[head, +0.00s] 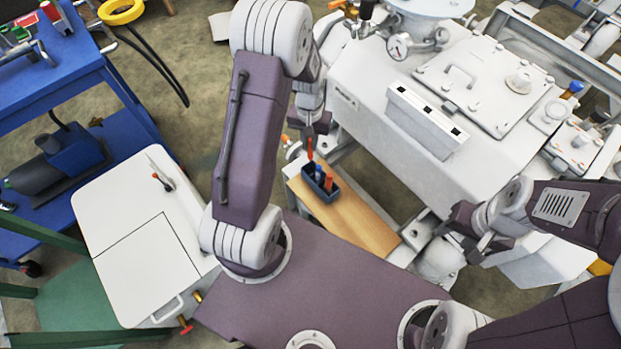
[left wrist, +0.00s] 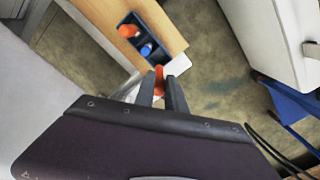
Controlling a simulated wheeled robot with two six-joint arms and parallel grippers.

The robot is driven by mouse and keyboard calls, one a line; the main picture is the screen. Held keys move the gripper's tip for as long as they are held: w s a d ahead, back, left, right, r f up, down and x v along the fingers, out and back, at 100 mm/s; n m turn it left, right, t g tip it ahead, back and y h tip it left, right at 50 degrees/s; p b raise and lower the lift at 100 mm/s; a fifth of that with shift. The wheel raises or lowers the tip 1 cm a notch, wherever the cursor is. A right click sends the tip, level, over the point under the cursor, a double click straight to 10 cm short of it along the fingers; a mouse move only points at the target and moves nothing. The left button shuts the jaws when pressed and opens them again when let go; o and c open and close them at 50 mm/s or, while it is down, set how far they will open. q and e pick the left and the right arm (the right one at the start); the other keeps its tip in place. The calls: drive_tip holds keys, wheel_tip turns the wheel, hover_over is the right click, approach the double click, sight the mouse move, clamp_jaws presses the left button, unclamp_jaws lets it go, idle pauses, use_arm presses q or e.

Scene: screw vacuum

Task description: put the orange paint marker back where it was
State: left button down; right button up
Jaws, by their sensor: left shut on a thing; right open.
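My left gripper (head: 310,128) is shut on an orange marker (head: 310,147), which hangs upright below the fingers. In the left wrist view the orange marker (left wrist: 159,76) shows between the two fingers (left wrist: 163,92). A dark blue holder (head: 322,194) with compartments stands on a wooden board, just below the held marker in the head view. It contains a blue marker (head: 318,173) and an orange-red one (head: 328,183). My right gripper (head: 482,244) is open and empty, off to the right.
The wooden board (head: 365,228) is bare beyond the holder. A large white machine (head: 375,110) rises behind and right. A white cabinet top (head: 120,215) with a small tool (head: 161,179) is at left, beside a blue cart (head: 50,75).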

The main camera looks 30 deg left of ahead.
sight(310, 160)
use_arm(q)
wheel_tip(310, 160, down, 5)
drive_tip(key=shift+s+f+b, duration=0.1)
drive_tip(key=shift+f+b, duration=0.1)
drive_tip(key=shift+b, duration=0.6)
drive_tip(key=shift+f, duration=0.4)
wheel_tip(310, 160, down, 3)
drive_tip(key=shift+f+b, duration=0.1)
drive_tip(key=shift+b, duration=0.45)
drive_tip(key=shift+f, duration=0.3)
drive_tip(key=shift+r, duration=0.1)
drive_tip(key=c, duration=1.6)
unclamp_jaws()
drive_tip(key=shift+f, duration=0.2)
drive_tip(key=shift+c, duration=0.2)
